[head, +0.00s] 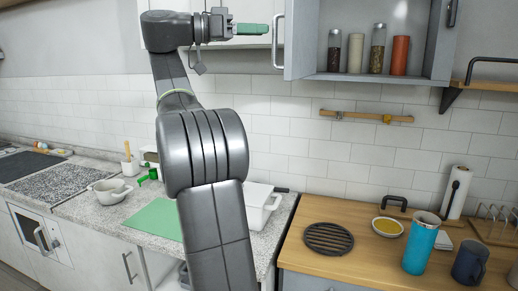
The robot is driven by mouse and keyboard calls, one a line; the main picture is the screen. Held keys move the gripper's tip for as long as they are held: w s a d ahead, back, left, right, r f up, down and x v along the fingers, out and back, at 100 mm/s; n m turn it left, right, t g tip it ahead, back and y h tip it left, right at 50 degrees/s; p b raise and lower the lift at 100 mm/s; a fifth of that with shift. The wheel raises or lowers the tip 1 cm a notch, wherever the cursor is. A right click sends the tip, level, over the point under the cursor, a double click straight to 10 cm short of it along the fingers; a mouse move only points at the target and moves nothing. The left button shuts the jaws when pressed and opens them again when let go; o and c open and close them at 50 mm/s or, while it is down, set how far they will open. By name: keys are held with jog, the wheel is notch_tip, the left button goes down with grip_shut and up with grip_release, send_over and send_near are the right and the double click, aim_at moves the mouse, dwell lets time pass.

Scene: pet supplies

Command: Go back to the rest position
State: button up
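My arm (210,160) rises through the middle of the head view and bends at the top. My gripper (255,29) is at the upper middle, pointing right and raised well above the counter. A green part shows at its end; I cannot tell whether it is the fingers or a held thing. The gap between the fingers cannot be made out. The gripper's end lies just left of the open cabinet door (298,40) in the picture; their distance in depth is unclear.
The wall cabinet (380,78) holds several jars. The wooden counter (310,258) bears a round black trivet (328,238), a yellow-filled bowl (387,227), a blue tumbler (421,243) and a dark mug (470,262). A green mat (155,218) and a white container (262,205) are on the stone counter.

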aim_at(273, 30)
jog(key=x, duration=0.5)
jog(key=shift+d, duration=0.15)
jog(key=shift+s+d, duration=0.15)
jog(key=shift+d, duration=0.1)
jog(key=shift+a, duration=0.1)
jog(key=shift+f, duration=0.15)
